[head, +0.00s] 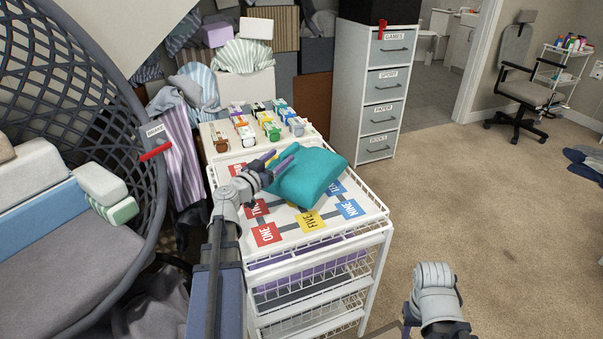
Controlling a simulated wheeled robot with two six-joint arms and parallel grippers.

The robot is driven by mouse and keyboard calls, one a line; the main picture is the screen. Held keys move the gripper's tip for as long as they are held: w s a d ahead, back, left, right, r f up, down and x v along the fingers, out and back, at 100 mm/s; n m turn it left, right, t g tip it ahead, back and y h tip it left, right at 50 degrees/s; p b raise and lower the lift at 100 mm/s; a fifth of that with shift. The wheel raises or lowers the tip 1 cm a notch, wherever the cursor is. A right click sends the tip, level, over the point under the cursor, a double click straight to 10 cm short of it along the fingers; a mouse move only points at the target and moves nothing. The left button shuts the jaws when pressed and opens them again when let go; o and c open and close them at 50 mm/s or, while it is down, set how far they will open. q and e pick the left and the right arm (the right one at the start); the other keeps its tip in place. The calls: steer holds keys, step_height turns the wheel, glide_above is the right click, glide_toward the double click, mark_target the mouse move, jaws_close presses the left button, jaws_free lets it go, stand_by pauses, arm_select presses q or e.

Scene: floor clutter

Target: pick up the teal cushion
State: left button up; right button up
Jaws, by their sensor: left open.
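The teal cushion (313,176) lies on the white top of the wire-basket cart (290,229), over coloured number cards. My left gripper (281,156) is open at the cushion's left side. One finger is against or just in front of its upper left edge, and the other is left of it. I cannot tell whether they touch, and nothing shows between the fingers. Of my right arm, only a white link shows at the bottom right; its gripper is out of view.
A tray of small coloured items (262,124) stands behind the cushion. A hanging wicker chair (75,100) with cushions fills the left. A drawer cabinet (378,95) stands behind. An office chair (522,90) is at the back right. The carpet right of the cart is mostly clear.

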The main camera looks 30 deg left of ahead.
mark_target(287, 150)
arm_select(q)
steer(key=w, duration=0.4)
steer(key=shift+w+a+f+b, duration=0.1)
steer(key=shift+w+f+b, duration=0.05)
steer(key=shift+f+b, duration=0.2)
steer(key=shift+w, duration=0.45)
jaws_close()
stand_by(0.7)
